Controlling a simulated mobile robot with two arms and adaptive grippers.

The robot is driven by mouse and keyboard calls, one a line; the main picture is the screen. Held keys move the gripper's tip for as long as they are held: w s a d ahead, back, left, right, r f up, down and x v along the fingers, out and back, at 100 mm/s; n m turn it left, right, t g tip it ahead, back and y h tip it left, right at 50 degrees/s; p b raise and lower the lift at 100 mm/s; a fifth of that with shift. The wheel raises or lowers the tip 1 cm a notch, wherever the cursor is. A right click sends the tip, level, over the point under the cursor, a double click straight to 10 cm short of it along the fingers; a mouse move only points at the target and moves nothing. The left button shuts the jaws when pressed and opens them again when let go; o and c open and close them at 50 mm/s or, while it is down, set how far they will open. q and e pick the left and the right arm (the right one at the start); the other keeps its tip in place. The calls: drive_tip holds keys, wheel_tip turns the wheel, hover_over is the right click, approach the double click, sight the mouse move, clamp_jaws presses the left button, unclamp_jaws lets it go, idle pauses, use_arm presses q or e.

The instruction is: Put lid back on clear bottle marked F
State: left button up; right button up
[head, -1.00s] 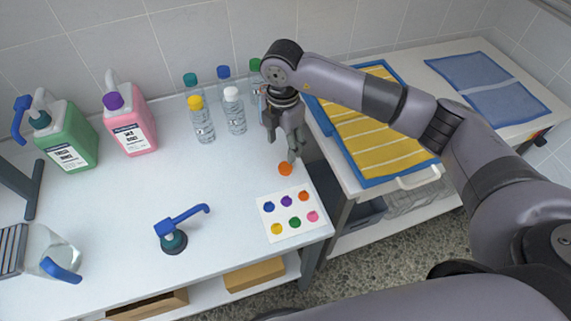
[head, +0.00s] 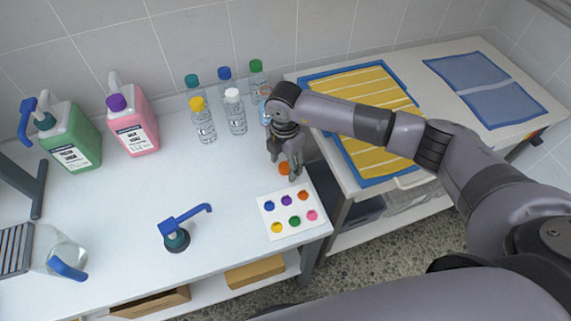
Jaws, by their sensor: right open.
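A small orange lid (head: 284,169) lies on the white bench, just behind the card of coloured dots. My right gripper (head: 289,172) is open and points down right at the lid, with its fingers partly covering it. I cannot tell whether the fingers touch the lid. Several clear bottles stand at the back, including a yellow-capped one (head: 203,122), a white-capped one (head: 236,112) and a green-capped one (head: 257,78). Part of another clear bottle (head: 265,114) shows beside my gripper; its top is hard to make out. Letters on the bottles are too small to read. My left gripper is out of view.
A white card (head: 266,226) with coloured dots lies at the bench's front right. A side table holds yellow (head: 370,115) and blue (head: 485,88) towels. Mid-bench is clear.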

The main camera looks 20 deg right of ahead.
drive_tip(key=shift+f, duration=0.3)
drive_tip(key=c, duration=0.8)
